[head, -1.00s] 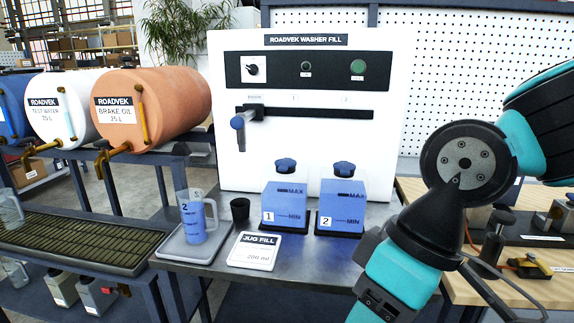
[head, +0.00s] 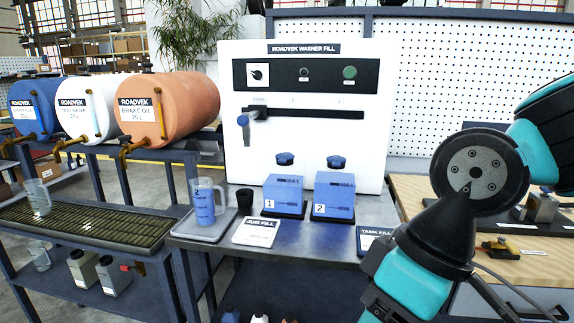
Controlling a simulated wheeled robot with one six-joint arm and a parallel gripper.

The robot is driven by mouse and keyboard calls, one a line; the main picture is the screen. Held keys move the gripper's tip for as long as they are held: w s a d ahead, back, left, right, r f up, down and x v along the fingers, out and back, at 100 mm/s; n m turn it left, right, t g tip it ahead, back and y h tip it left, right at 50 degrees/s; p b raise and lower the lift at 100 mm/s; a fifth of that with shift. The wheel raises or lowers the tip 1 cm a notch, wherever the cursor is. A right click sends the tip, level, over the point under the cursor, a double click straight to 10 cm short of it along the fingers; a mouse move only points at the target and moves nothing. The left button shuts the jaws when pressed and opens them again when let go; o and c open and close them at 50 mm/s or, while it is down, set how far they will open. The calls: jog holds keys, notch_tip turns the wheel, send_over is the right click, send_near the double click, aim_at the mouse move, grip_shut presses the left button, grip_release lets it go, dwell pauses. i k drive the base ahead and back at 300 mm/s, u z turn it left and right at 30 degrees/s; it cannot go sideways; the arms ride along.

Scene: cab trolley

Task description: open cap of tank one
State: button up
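Tank one (head: 283,196) is a blue box-shaped tank marked 1, standing upright on the metal bench in front of the white washer fill machine. Its dark blue cap (head: 285,159) shows above the tank's top; whether it is seated tight I cannot tell. Tank two (head: 334,198), marked 2, stands just to the right with a similar cap (head: 336,162). My arm hangs at the right of the picture, apart from both tanks. Its lower end runs off the bottom edge, so my gripper is out of view.
A measuring jug (head: 206,202) stands on a grey tray (head: 183,234) at left, with a black cup (head: 245,199) beside it. Cards marked jug fill (head: 257,232) and tank fill (head: 370,240) lie at the front. The machine (head: 383,150) rises close behind the tanks.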

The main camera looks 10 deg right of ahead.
aim_at(282, 157)
jog(key=u, duration=0.55)
jog(key=i, duration=1.05)
jog(key=z, duration=0.7)
